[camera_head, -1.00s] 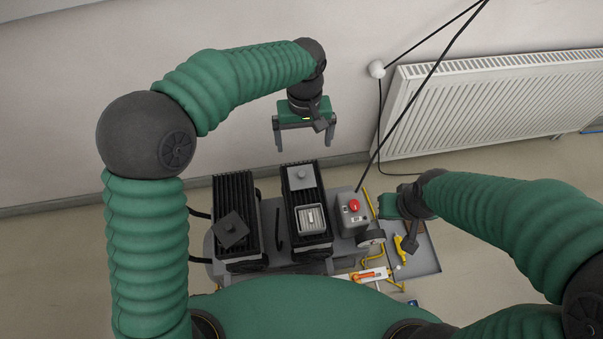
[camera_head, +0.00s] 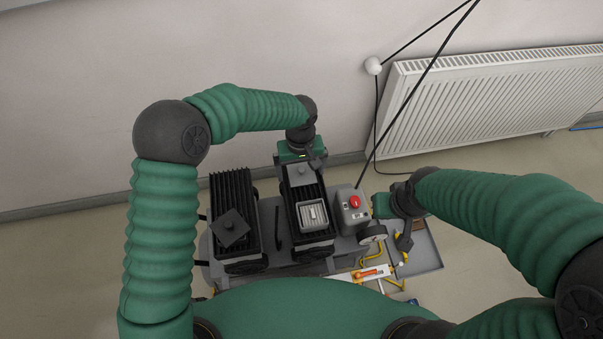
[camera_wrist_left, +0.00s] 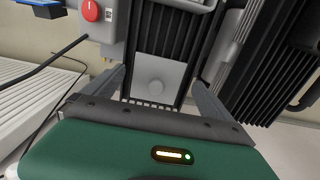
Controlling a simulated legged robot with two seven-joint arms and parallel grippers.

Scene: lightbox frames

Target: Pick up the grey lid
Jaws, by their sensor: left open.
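The grey lid (camera_head: 301,173) is a light grey square plate with a round knob, lying at the far end of the right black ribbed unit (camera_head: 323,245). In the left wrist view the lid (camera_wrist_left: 160,78) lies between and beyond the fingers. My left gripper (camera_head: 300,168) is open and points down over the lid, one finger towards each side; contact cannot be told. My right gripper (camera_head: 404,238) is at the right of the bench, partly hidden by its own wrist; its jaws are unclear.
A dark grey square plate with a knob (camera_head: 231,228) lies on the left ribbed unit (camera_head: 240,188). An open grey frame (camera_head: 312,214) sits nearer on the right unit. A grey box with a red button (camera_head: 354,203) stands close to its right. A radiator (camera_head: 480,105) is behind.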

